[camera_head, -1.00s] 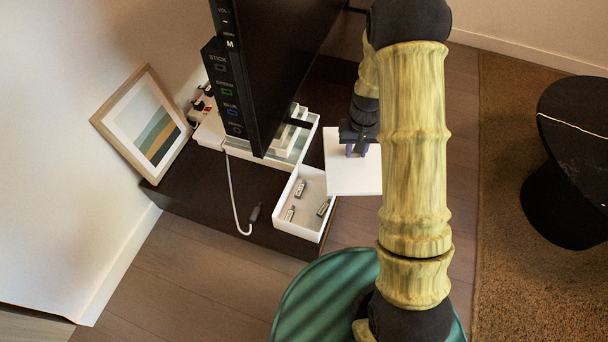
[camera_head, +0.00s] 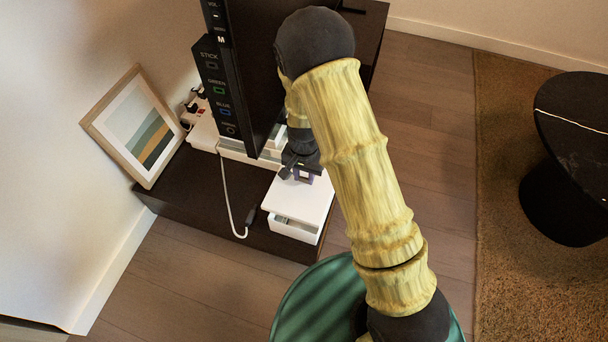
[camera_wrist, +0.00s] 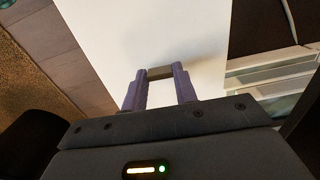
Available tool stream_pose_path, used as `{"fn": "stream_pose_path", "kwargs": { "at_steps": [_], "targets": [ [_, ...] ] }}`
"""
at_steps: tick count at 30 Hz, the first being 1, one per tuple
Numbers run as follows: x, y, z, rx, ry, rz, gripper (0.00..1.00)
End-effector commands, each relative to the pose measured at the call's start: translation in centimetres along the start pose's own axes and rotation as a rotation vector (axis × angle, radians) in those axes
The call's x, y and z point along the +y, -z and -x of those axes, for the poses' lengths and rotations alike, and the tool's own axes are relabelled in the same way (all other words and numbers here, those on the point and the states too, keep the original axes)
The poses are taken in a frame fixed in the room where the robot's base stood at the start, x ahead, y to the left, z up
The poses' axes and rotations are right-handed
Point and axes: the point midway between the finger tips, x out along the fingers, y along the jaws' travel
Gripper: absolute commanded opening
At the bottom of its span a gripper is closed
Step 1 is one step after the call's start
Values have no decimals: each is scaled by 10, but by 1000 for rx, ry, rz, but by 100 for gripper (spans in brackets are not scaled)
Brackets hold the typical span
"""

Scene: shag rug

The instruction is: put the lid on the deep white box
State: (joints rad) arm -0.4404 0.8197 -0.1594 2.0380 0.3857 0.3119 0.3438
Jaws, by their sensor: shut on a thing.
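The deep white box (camera_head: 293,230) stands on the dark low cabinet near its front edge. The white lid (camera_head: 300,199) is a flat square panel over the box and covers most of its opening. A narrow dark gap shows between lid and box wall at the front, so the lid looks slightly raised or tilted there. My gripper (camera_head: 304,174) is above the lid, shut on the lid's handle. In the wrist view the purple fingers (camera_wrist: 159,88) close on a small grey-brown handle (camera_wrist: 160,72) on the white lid (camera_wrist: 150,30).
The black screen (camera_head: 255,75) stands close behind and left of the lid. A white cable (camera_head: 226,190) lies left of the box. A framed picture (camera_head: 137,125) leans on the wall. A black round table (camera_head: 572,150) stands at right on the rug.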

Motion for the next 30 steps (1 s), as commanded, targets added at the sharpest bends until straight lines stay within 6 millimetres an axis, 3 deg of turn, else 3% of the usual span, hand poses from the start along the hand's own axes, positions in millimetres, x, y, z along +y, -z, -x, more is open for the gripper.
{"fn": "stream_pose_path", "kwargs": {
  "at_steps": [10, 30],
  "targets": [
    [1, 0, 3, -1, 0, 1, 5],
    [1, 1, -53, 0, 0, 1, 5]
  ]
}}
